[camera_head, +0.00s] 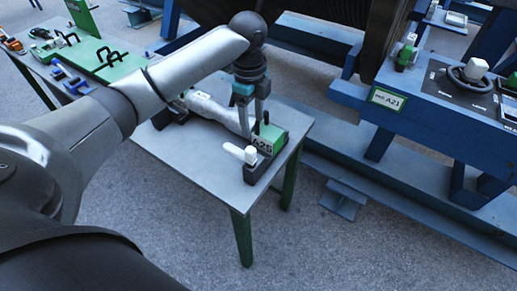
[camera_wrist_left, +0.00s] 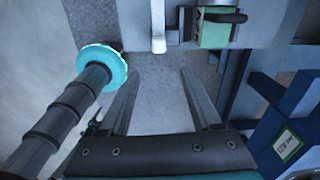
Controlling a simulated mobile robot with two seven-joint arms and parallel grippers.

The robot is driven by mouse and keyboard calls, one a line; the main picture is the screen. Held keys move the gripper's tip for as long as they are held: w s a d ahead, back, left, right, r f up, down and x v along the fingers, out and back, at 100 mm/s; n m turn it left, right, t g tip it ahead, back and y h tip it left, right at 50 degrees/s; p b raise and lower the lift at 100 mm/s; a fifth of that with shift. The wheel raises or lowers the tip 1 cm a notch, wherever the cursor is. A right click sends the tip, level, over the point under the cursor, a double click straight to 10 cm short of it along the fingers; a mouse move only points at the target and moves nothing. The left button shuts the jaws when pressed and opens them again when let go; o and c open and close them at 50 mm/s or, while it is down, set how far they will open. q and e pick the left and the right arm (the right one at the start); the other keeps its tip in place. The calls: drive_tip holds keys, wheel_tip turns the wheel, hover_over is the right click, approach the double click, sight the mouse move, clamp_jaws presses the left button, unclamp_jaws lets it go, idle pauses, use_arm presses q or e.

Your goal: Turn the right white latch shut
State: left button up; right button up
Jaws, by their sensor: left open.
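The right white latch (camera_head: 239,153) is a white lever with a rounded end. It sits at the front right corner of the grey table, on a dark block beside a green block labelled A25 (camera_head: 268,138). In the left wrist view the white latch (camera_wrist_left: 158,28) is at the top, left of the green block (camera_wrist_left: 214,32) with its black handle. My left gripper (camera_head: 251,127) points down just behind the latch in the head view, partly in front of the green block. Its fingers (camera_wrist_left: 160,75) are apart with nothing between them. My right gripper is out of view.
The grey table (camera_head: 190,165) has bare room left of the latch. A silver cylindrical part (camera_head: 213,110) lies behind it. A blue frame with a panel and black handwheel (camera_head: 470,78) stands right. A dark ribbed cylinder with a teal ring (camera_wrist_left: 90,85) is close left of the fingers.

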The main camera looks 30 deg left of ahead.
sight(250, 149)
use_arm(q)
drive_tip(key=shift+m, duration=0.4)
drive_tip(key=f, duration=0.4)
drive_tip(key=f+b, duration=0.1)
drive_tip(key=f, duration=0.3)
drive_tip(key=a+f+b, duration=0.1)
drive_tip(key=f, duration=0.3)
drive_tip(key=shift+f, duration=0.3)
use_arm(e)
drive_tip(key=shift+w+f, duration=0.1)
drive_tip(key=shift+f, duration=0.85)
use_arm(q)
drive_tip(key=shift+c, duration=0.3)
drive_tip(key=shift+w, duration=0.1)
clamp_jaws()
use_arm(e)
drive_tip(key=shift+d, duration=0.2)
